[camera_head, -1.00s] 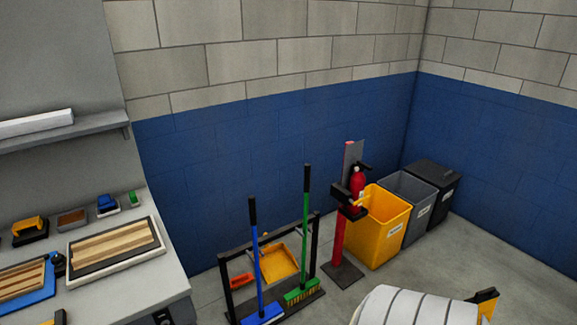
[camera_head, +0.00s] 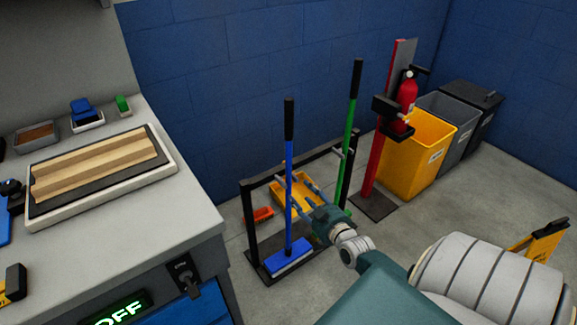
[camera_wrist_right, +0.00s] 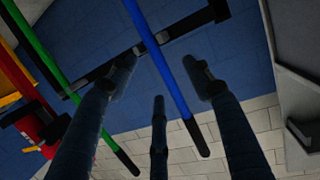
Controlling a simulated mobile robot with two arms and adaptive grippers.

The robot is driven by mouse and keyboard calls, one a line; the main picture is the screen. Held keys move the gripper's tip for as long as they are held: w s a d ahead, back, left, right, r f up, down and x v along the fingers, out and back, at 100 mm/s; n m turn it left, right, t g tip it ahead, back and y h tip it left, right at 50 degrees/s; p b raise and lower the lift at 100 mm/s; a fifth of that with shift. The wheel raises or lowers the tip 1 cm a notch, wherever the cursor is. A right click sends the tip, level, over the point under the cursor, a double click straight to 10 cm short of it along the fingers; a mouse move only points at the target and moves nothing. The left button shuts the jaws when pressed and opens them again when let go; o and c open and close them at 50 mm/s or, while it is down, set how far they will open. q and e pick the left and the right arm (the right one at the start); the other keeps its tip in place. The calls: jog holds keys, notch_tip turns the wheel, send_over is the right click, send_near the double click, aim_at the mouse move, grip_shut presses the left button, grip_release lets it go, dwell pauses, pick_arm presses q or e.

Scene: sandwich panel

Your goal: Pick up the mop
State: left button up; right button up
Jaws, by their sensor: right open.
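The mop with a blue handle (camera_head: 288,160), black grip and flat blue head (camera_head: 290,258) stands upright in the black rack (camera_head: 262,183). My right gripper (camera_head: 289,194) reaches in from the right at the middle of the mop's handle. Its fingers are open. In the right wrist view, the blue handle (camera_wrist_right: 163,68) runs between the spread fingers of the gripper (camera_wrist_right: 160,76); I cannot tell whether any finger touches it. My left gripper is out of view.
A green-handled broom (camera_head: 349,140) stands close to the right of the mop. A yellow dustpan (camera_head: 299,186) and an orange brush (camera_head: 258,215) are in the rack. A fire extinguisher (camera_head: 407,88) and bins stand right. A workbench (camera_head: 185,215) is left.

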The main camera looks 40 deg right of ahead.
jog(key=t+h+b, duration=0.1)
jog(key=t+b, duration=0.1)
send_near(290, 154)
notch_tip(290, 154, down, 2)
jog(key=x, duration=0.5)
jog(key=shift+w+d+b, duration=0.25)
jog(key=shift+d+b, duration=0.15)
jog(key=b+x, duration=0.1)
jog(key=x, duration=0.4)
jog(key=shift+w+d+r+b, duration=0.1)
jog(key=shift+r+b, duration=0.05)
jog(key=shift+b, duration=0.2)
jog(key=shift+w+r, duration=0.1)
jog(key=shift+w, duration=0.1)
grip_shut()
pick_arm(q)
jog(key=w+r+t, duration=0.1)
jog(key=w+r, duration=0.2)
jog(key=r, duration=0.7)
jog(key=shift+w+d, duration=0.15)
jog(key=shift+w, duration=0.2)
pick_arm(e)
jog(key=shift+d+r, duration=0.1)
